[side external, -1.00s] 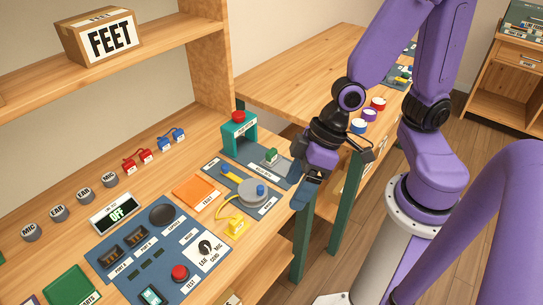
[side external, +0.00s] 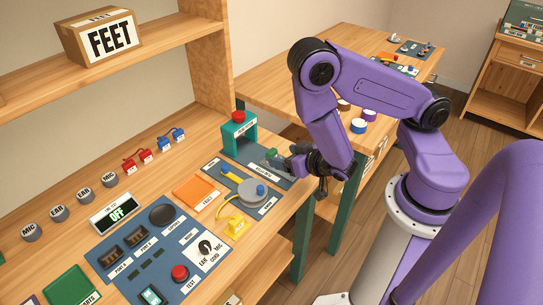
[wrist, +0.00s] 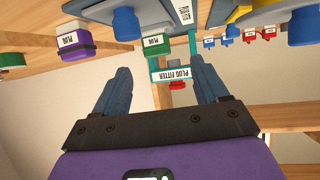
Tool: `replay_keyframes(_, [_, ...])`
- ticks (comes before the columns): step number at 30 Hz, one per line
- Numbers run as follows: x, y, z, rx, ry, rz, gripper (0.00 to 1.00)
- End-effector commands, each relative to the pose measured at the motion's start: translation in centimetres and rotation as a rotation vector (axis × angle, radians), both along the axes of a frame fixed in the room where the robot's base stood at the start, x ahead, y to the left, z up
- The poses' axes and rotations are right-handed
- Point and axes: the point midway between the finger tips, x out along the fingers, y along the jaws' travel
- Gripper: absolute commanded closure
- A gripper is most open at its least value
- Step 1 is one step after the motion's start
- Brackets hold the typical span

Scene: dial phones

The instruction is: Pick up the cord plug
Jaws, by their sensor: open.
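A small green block labelled PLUG (wrist: 155,44) hangs in the upper middle of the inverted wrist view, between the directions of my two fingertips. It appears as a green block (side external: 272,155) on the dark mat in the side view. A purple block labelled PLUG (wrist: 78,46) is left of it in the wrist view. A yellow block with a yellow cord (side external: 236,226) sits nearer the front of the bench. I cannot tell which is called the cord plug. My gripper (wrist: 160,72) is open and empty. In the side view my gripper (side external: 280,163) lies nearly level beside the green block, partly hiding the mat.
A teal plug fitter (side external: 238,138) with a red button stands behind the green block. A grey disc (side external: 250,190) with a blue knob is on the neighbouring mat. A blue panel (side external: 170,250) fills the front. The bench edge lies under my wrist.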

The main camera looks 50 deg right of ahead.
Motion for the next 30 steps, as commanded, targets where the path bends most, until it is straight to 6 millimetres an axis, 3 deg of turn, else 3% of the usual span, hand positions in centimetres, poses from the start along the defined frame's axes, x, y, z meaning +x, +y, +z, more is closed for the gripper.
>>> replay_keyframes(20, [2.2, -0.8, -1.2, -0.007, -0.017, -0.006, 0.27])
replay_keyframes(30, [6.2, -1.6, -3.2, -0.004, -0.017, -0.008, 0.27])
